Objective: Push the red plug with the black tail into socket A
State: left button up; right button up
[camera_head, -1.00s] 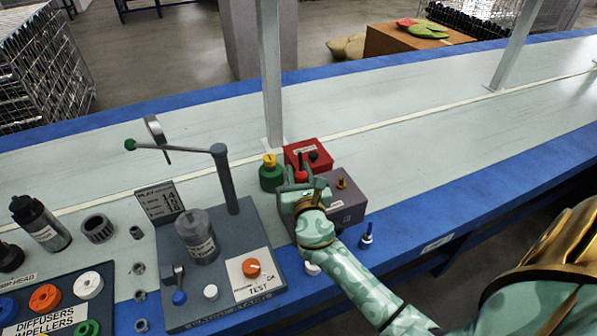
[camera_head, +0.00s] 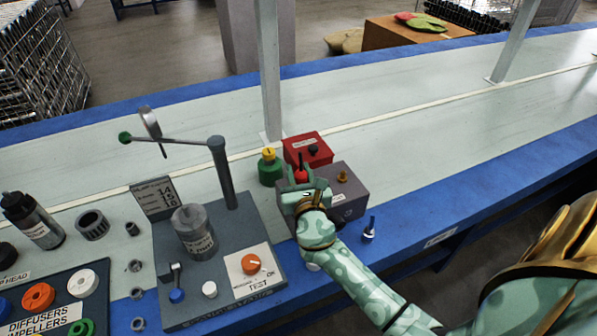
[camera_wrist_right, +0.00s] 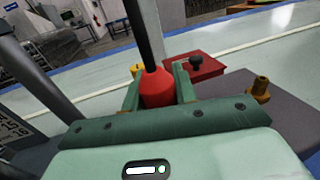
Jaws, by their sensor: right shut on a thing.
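The red plug (camera_head: 301,174) with the black tail is upright in my right gripper (camera_head: 303,188). In the right wrist view the red plug (camera_wrist_right: 157,89) sits between the two green fingers, and its black tail (camera_wrist_right: 144,35) points up. My right gripper (camera_wrist_right: 158,95) is shut on it, over the left part of a grey-purple box (camera_head: 347,193). The plug's lower end is hidden by the gripper, so I cannot tell whether it touches a socket. No letter A is readable. My left gripper is out of view.
A red box (camera_head: 323,153) with a black knob stands just behind, beside a green bottle (camera_head: 270,173) with a yellow cap. A brass fitting (camera_head: 343,177) rises from the grey-purple box. The test stand (camera_head: 235,300) is left.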

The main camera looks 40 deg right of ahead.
jog(key=shift+f, duration=0.35)
jog(key=o, duration=1)
jog(key=shift+o, duration=0.2)
jog(key=p+v, duration=0.1)
jog(key=v, duration=1.5)
jog(key=shift+a+p, duration=0.2)
jog(key=shift+p, duration=0.15)
jog(key=shift+s, duration=0.2)
